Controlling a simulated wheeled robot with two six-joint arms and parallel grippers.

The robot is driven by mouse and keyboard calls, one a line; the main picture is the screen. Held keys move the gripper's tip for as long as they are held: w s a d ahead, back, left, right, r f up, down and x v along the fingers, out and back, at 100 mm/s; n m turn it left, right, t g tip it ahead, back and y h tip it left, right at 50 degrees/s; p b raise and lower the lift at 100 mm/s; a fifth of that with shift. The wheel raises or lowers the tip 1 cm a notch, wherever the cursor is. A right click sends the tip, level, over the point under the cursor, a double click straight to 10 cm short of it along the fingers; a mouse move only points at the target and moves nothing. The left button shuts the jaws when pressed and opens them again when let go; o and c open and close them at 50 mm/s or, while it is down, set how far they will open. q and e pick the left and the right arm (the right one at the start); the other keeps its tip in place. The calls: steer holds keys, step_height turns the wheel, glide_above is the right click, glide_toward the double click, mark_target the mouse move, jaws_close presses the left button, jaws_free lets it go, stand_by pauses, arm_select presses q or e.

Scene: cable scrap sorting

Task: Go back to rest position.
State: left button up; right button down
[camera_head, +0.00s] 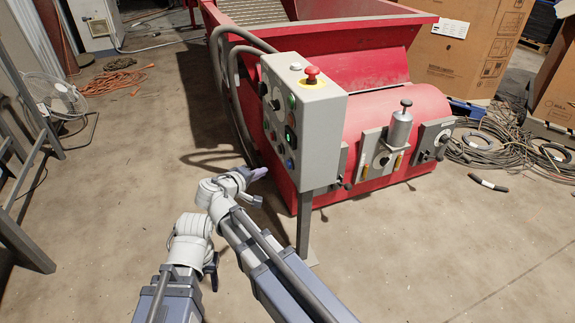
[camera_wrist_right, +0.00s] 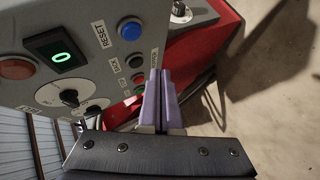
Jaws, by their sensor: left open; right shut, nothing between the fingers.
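My right gripper (camera_head: 257,174) has purple fingers that are shut and empty, just left of the grey control box (camera_head: 318,130). In the right wrist view the shut fingers (camera_wrist_right: 159,82) are in front of the panel face, near its lower buttons; I cannot tell whether they touch it. My left gripper (camera_head: 212,270) is lower and further left, beside the right forearm. It is open with nothing visible in it, and its fingers are mostly hidden by the wrist.
The red machine (camera_head: 400,108) stands behind the control box, which is on a grey post (camera_head: 304,228). A red mushroom button (camera_head: 311,73) tops the box. Cables (camera_head: 500,148) lie at right; a fan (camera_head: 60,98) and metal frame stand left. Floor between is mostly clear.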

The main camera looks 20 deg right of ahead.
steer(key=s+d+f+m+g+y, duration=0.3)
steer(key=s+d+f+g, duration=0.2)
steer(key=s+f, duration=0.35)
steer(key=s+a+f+m+g+y, duration=0.2)
steer(key=s+a+f+g+y, duration=0.15)
steer(key=s+y, duration=0.35)
steer(key=s+a+r+n+h+p, duration=0.2)
steer(key=s+a+r+n+p, duration=0.2)
steer(key=s+a+r+p, duration=0.5)
step_height(320, 180, up, 38)
steer(key=w+a+p, duration=0.1)
steer(key=a+p, duration=0.1)
steer(key=p, duration=3.6)
steer(key=shift+w+p, duration=0.4)
steer(key=shift+a, duration=0.1)
